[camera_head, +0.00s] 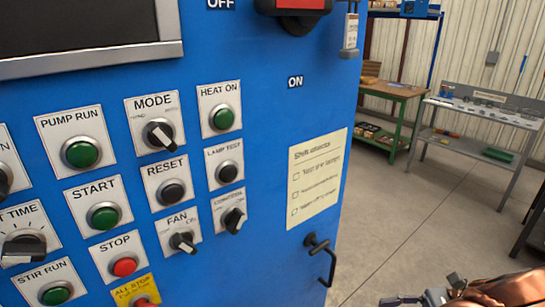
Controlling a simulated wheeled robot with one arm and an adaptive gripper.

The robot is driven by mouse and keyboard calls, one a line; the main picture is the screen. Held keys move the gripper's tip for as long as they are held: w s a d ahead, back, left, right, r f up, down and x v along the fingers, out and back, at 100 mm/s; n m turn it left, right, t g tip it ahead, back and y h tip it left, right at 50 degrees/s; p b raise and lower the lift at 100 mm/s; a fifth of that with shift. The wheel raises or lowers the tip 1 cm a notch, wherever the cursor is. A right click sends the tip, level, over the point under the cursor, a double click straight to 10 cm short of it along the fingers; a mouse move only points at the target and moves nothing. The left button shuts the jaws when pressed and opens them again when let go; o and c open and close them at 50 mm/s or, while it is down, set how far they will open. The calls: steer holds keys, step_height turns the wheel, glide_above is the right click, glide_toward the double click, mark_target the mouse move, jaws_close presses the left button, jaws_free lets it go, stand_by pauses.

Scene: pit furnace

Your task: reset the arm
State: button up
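Part of what looks like my gripper (430,296) shows at the bottom right, cut off by the picture edge, with grey and dark pieces beside a copper-brown body. Its fingers do not show clearly enough to tell whether they are open or shut. It appears apart from the blue control cabinet (265,260), with floor visible between them. I see nothing clearly held.
The cabinet fills the left with labelled buttons and knobs, including a black RESET button (172,192). A black door handle (321,255) juts from its right edge. A green-framed workbench (392,110) and a grey table (480,110) stand behind. Floor (400,225) between is clear.

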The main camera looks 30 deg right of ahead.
steer(key=w+a+r+n+g+h, duration=0.2)
steer(key=w+a+n+g+h, duration=0.1)
steer(key=a+n+g, duration=0.5)
steer(key=w+a+r+n+g+h, duration=0.2)
steer(key=w+a+n+g+h, duration=0.3)
steer(key=a, duration=0.6)
steer(key=s+a+n+t+h, duration=0.3)
steer(key=s+n+h, duration=0.3)
steer(key=n, duration=0.4)
steer(key=shift+s+a+r+h, duration=0.3)
steer(key=shift+s+a, duration=0.25)
steer(key=shift+a, duration=0.35)
